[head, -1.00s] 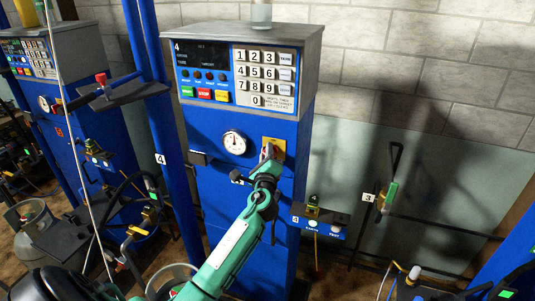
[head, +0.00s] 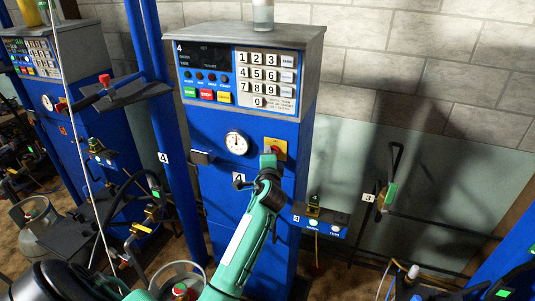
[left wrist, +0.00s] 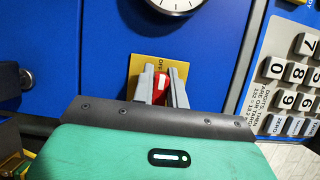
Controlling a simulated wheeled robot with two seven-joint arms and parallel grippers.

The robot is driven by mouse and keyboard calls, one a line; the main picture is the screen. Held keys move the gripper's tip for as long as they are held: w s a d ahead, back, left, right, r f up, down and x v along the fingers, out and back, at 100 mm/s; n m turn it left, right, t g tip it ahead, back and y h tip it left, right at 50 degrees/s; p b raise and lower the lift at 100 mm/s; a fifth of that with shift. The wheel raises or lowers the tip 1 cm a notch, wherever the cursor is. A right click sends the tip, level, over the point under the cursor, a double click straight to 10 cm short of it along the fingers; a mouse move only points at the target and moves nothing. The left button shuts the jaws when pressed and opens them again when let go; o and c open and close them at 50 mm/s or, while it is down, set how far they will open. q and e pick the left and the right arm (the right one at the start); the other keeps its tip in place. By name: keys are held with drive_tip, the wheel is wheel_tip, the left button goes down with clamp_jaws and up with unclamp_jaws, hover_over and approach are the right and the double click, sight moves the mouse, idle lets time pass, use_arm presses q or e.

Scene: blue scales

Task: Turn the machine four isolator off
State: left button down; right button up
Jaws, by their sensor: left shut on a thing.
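Machine four is the blue cabinet (head: 222,158) with a 4 on its panel, in the middle of the head view. Its isolator is a red knob on a yellow plate (head: 281,143), below the keypad. My left gripper (head: 269,156) is at the plate and partly covers the knob. In the left wrist view the fingers (left wrist: 161,88) are shut on the red knob (left wrist: 163,78), one on each side. The yellow plate (left wrist: 143,63) shows behind it, with part of the word OFF legible. The knob's exact angle is hard to tell. My right gripper is not in view.
A round gauge (head: 237,143) is left of the isolator, and the keypad (head: 267,79) is above it. A small blue box with buttons (head: 321,226) juts out at the lower right. Another blue machine (head: 50,110) stands at the left. The wall area at right is mostly free.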

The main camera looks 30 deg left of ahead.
use_arm(q)
drive_tip(key=shift+f, duration=0.1)
idle(0.4)
drive_tip(key=c, duration=1.4)
unclamp_jaws()
drive_tip(key=shift+s+d, duration=0.35)
drive_tip(key=shift+s, duration=0.15)
drive_tip(key=b+v, duration=0.4)
drive_tip(key=v, duration=0.8)
drive_tip(key=shift+s+d, duration=0.15)
drive_tip(key=shift+s, duration=0.1)
